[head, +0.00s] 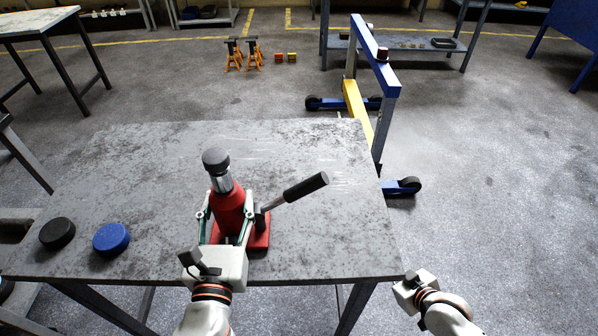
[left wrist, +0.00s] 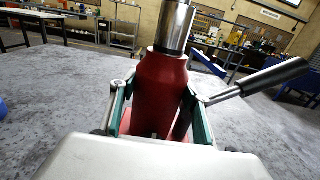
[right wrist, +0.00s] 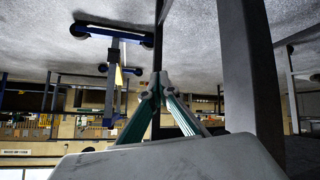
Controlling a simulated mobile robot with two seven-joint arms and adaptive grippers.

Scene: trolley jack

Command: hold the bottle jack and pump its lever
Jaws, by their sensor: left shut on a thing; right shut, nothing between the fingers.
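The red bottle jack (head: 228,208) stands upright on the grey table, with a steel ram and a dark cap on top. Its lever (head: 300,189), with a black grip, slopes up to the right. My left gripper (head: 226,214) is shut around the jack's red body, one finger on each side. The left wrist view shows the red body (left wrist: 160,95) between the fingers and the lever (left wrist: 262,80) to the right. My right gripper (head: 408,280) is off the table's front right corner, away from the lever. In the right wrist view its fingertips (right wrist: 155,88) meet with nothing between them.
A black puck (head: 57,233) and a blue puck (head: 111,239) lie at the left of the table (head: 330,240). A blue and yellow crane (head: 375,90) stands beyond the table's right side. Orange jack stands (head: 243,54) are on the floor behind. The table's right part is clear.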

